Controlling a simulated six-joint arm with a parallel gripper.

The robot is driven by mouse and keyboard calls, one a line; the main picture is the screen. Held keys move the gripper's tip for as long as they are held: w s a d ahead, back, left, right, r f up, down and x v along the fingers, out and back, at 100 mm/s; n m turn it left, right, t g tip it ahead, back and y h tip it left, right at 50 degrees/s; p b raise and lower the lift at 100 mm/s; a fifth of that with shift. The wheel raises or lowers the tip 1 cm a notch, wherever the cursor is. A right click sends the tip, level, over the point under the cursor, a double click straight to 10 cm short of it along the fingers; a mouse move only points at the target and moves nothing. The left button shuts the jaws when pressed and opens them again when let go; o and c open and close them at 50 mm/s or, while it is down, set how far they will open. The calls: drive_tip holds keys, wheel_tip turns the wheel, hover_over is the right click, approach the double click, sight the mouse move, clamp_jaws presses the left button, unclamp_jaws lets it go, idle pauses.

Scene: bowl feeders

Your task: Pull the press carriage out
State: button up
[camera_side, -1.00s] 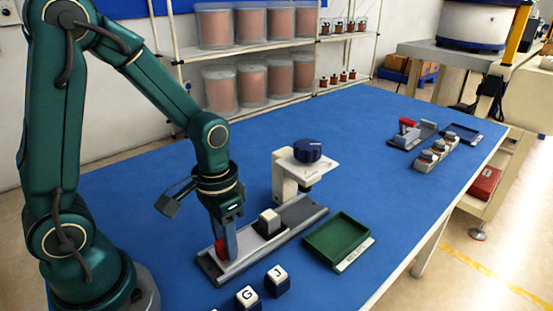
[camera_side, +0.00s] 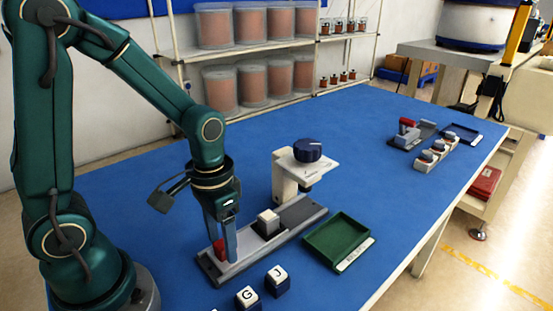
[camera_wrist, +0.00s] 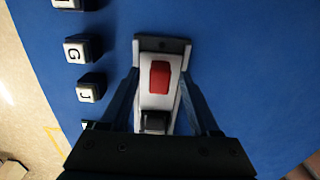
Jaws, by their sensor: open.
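The press (camera_side: 284,180) stands on the blue table with a dark blue knob on top. Its carriage (camera_side: 245,244) is a light slide on a grey rail, out in front of the press head. A white-topped block on a black nest (camera_side: 268,222) sits on the carriage. The carriage's red handle (camera_side: 220,247) is at its near-left end and also shows in the wrist view (camera_wrist: 160,77). My gripper (camera_side: 221,257) is open and points down at the handle end. In the wrist view its fingers stand apart on both sides of the carriage, with the handle ahead between them.
A green tray (camera_side: 338,241) lies right of the rail. Lettered key blocks G (camera_side: 247,298) and J (camera_side: 277,281) stand in front. A red-handled fixture (camera_side: 408,133) and a row of small blocks (camera_side: 436,152) are far right. The table middle is clear.

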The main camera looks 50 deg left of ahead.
drive_tip(key=shift+r, duration=2)
drive_tip(key=shift+r, duration=0.1)
drive_tip(key=r, duration=0.1)
drive_tip(key=r+t, duration=0.2)
drive_tip(key=r, duration=0.1)
drive_tip(key=shift+w+d, duration=0.1)
drive_tip(key=shift+d, duration=0.2)
drive_tip(key=shift+s+d+r+t, duration=0.25)
drive_tip(key=shift+s+r+t, duration=0.65)
drive_tip(key=shift+s+r, duration=0.1)
drive_tip(key=shift+s+d+r+t, duration=0.2)
drive_tip(key=shift+s+r+t, duration=0.7)
drive_tip(key=shift+s, duration=0.1)
